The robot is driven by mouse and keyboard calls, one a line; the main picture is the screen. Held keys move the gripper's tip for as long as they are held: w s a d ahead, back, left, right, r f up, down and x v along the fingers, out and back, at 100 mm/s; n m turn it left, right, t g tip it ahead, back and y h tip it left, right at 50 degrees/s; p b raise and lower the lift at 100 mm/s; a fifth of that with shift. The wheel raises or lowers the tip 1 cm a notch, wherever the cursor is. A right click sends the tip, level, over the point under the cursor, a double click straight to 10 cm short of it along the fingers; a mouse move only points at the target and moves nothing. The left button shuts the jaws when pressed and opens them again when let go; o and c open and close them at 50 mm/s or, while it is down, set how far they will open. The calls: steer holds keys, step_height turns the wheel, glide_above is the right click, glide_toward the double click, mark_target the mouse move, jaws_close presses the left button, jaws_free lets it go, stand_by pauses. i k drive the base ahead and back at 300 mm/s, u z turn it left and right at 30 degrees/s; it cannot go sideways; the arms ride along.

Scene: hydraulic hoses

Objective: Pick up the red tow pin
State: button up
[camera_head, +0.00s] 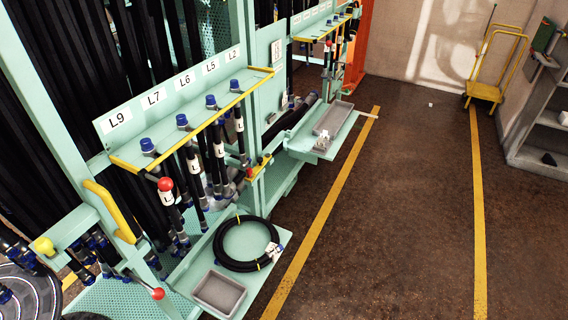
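I cannot tell for certain which thing is the red tow pin. Several red round ends show in the head view. One red ball (165,184) tops a dark upright rod in front of the labelled hose rack. A second red ball (158,294) is low at the left, beside the lower shelf, at the end of a thin arm. A smaller red knob (328,46) is on the farther rack. Nothing is seen holding any of them. My gripper is not in view.
The teal rack (75,195) with hanging hoses fills the left. A lower tray (262,290) holds a coiled black hose (222,258) and a grey bin (219,293). A yellow cart (484,91) and grey shelving (540,124) stand far right. The brown floor (400,220) is mostly clear.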

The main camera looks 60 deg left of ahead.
mark_target(250, 170)
steer(key=u, duration=0.05)
steer(key=i, duration=2.15)
steer(key=u, duration=4.65)
steer(key=i, duration=1)
